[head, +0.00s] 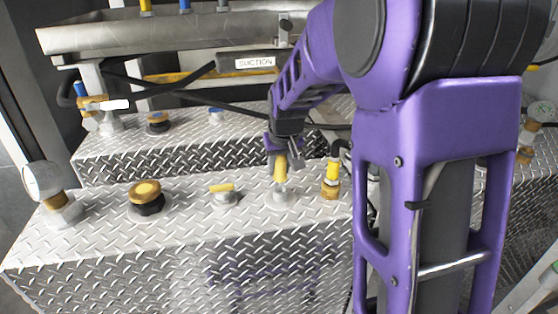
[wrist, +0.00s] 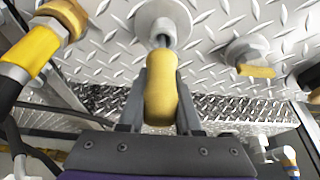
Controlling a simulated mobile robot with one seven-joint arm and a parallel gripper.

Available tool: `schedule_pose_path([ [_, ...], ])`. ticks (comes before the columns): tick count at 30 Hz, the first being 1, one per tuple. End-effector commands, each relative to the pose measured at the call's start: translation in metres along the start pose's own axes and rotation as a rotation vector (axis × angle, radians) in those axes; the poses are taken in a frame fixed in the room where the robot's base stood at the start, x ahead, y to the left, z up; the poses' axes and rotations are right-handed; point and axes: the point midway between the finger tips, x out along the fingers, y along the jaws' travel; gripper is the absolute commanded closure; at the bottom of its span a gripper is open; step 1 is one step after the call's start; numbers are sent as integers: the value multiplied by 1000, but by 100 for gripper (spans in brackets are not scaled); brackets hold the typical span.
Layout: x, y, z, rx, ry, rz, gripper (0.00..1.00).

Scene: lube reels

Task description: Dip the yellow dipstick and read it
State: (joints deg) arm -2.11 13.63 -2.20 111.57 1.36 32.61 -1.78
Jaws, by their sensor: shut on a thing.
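The yellow dipstick (head: 280,168) stands upright above a round metal fitting (head: 281,194) on the diamond-plate top of the near tank. In the wrist view, its yellow handle (wrist: 161,100) lies between the two dark fingers of my gripper (wrist: 161,82), which is shut on it. A short piece of thin dark rod shows between the handle and the tube mouth (wrist: 163,20) of the fitting. The rest of the rod is hidden inside the fitting. No level marks show. In the head view, my gripper (head: 283,150) comes down from above onto the handle.
Right of the dipstick stands a yellow-and-brass hose fitting (head: 331,180). To the left are a small fitting with a yellow handle (head: 223,190), a yellow-topped cap (head: 146,194) and a gauge (head: 43,181). Behind are a second tank top, hoses and a SUCTION label (head: 254,63).

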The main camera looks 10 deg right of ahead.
Motion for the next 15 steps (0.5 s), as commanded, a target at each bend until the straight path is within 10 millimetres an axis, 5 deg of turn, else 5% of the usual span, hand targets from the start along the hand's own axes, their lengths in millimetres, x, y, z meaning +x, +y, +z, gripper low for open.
schedule_pose_path([
  [15,31,0,13,0,-1,0,100],
])
